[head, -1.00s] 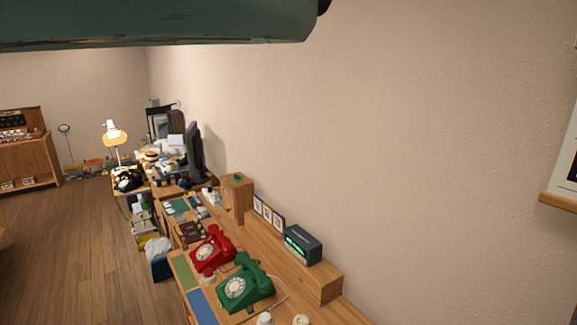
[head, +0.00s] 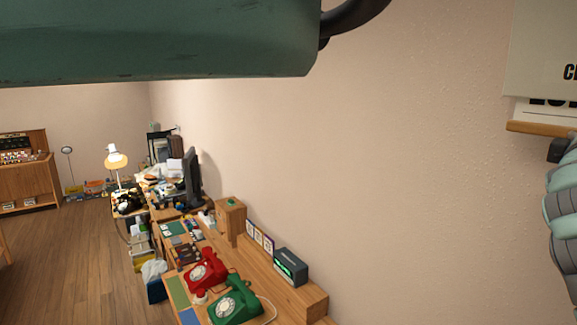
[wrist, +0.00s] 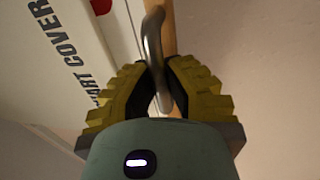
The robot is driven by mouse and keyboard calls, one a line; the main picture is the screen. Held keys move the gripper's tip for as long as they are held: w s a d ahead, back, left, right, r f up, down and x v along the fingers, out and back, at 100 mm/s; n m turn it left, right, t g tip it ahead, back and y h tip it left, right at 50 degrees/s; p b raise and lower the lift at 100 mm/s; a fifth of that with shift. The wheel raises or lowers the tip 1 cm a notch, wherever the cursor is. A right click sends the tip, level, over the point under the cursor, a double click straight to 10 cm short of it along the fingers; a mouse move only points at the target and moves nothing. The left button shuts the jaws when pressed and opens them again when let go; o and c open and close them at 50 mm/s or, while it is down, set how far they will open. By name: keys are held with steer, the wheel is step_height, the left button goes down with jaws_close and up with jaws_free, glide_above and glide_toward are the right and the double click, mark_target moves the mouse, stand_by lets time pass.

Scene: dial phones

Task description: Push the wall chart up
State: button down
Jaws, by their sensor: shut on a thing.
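The wall chart (head: 548,115) is at the upper right edge of the head view, cut off by the frame. A pale grey cover (head: 550,50) hangs over its sheet, and a wooden bar (head: 540,128) runs along its bottom. In the wrist view the cover (wrist: 50,50) carries the lettering "CHART COVER", and the wooden bar (wrist: 170,35) runs beside it. My gripper (wrist: 157,85), with yellow ridged fingers, is shut on a metal loop (wrist: 153,45) at the bar. The loop's far end is hard to make out.
A wooden desk along the wall holds a red phone (head: 207,270), a green phone (head: 236,304) and a dark radio (head: 291,265). Behind are a monitor (head: 192,178) and a lamp (head: 116,158). The wall between desk and chart is bare.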

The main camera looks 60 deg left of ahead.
steer(key=shift+r, duration=0.9)
steer(key=c, duration=1)
jaws_free()
steer(key=shift+f, duration=0.1)
